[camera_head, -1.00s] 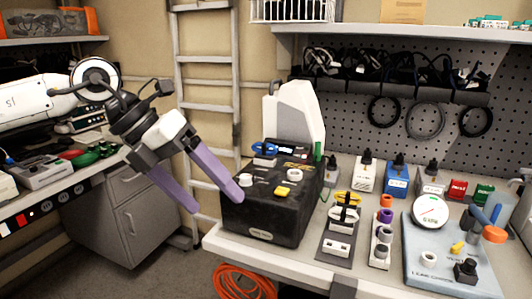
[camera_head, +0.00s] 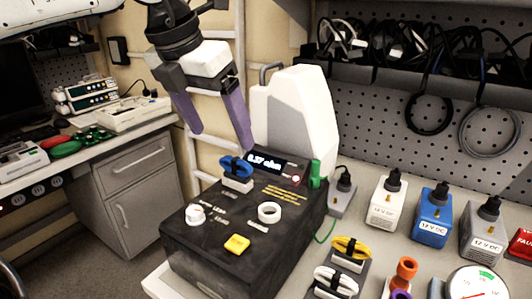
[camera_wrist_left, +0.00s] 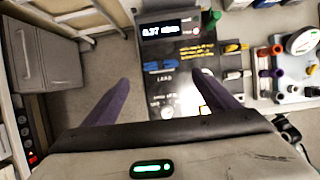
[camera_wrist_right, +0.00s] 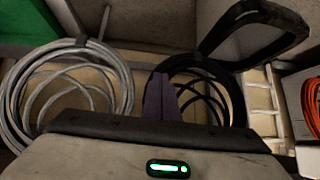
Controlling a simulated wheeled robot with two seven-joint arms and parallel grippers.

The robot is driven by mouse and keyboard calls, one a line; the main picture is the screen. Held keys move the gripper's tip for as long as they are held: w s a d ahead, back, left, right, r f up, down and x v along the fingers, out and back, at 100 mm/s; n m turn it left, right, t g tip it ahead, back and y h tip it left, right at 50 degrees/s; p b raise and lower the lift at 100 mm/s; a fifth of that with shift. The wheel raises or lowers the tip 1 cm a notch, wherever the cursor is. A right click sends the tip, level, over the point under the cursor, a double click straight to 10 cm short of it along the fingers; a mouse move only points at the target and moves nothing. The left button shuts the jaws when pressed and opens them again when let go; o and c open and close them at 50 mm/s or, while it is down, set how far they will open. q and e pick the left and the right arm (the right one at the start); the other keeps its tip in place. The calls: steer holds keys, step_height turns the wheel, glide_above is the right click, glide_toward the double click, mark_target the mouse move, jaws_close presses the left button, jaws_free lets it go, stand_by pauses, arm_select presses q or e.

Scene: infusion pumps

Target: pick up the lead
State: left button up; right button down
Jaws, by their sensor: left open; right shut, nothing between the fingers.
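A black box (camera_head: 205,255) stands on the bench, its display (camera_head: 265,160) lit. On its top a blue clip (camera_head: 236,167) sits on a small white block. This seems to be the lead; the word LEAD is printed beside it in the left wrist view, where the blue clip (camera_wrist_left: 152,66) shows between the fingertips. My left gripper (camera_head: 221,140) is open and empty, its purple fingers pointing down above the clip's far side, apart from it. My right gripper (camera_wrist_right: 160,78) is shut and empty, seen only in the right wrist view.
A yellow clip (camera_head: 350,247) and a white clip (camera_head: 336,281) sit right of the box. A white casing (camera_head: 300,115) stands behind it. Several plugged adapters, such as a blue one (camera_head: 432,228), line the bench.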

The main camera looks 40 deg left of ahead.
mark_target(235, 158)
arm_select(q)
steer(key=x, duration=0.4)
steer(key=shift+s, duration=0.1)
steer(key=shift+f, duration=0.3)
steer(key=x, duration=0.2)
steer(key=p+x, duration=0.1)
steer(key=x, duration=0.2)
steer(key=shift+w+d+r, duration=0.1)
steer(key=shift+w, duration=0.4)
steer(key=c, duration=1.2)
steer(key=shift+o, duration=0.2)
arm_select(e)
steer(key=shift+s+d, duration=0.15)
steer(key=shift+s, duration=0.35)
